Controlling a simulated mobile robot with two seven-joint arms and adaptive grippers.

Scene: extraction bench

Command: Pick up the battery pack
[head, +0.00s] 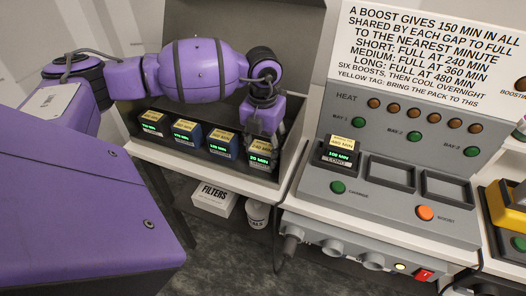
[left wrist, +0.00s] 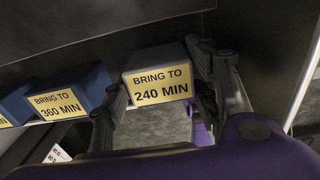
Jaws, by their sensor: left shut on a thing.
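Several battery packs with yellow tags stand in a row in the open dark case. The rightmost pack (head: 261,157) has a grey body and a green display that seems to read 20 MIN. Its tag reads BRING TO 240 MIN in the left wrist view (left wrist: 158,86). My left gripper (head: 264,118) comes down from above and is shut on this grey pack, with one finger on each side. The gripper hides part of the pack's top. I cannot tell whether the pack is clear of the case floor. My right gripper is not in view.
A blue pack (head: 221,141) tagged 360 MIN stands just left of the held one. The grey charger (head: 393,206) to the right has one pack (head: 341,151) in its left bay; two bays (head: 391,173) are empty. A FILTERS box (head: 214,198) sits below.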

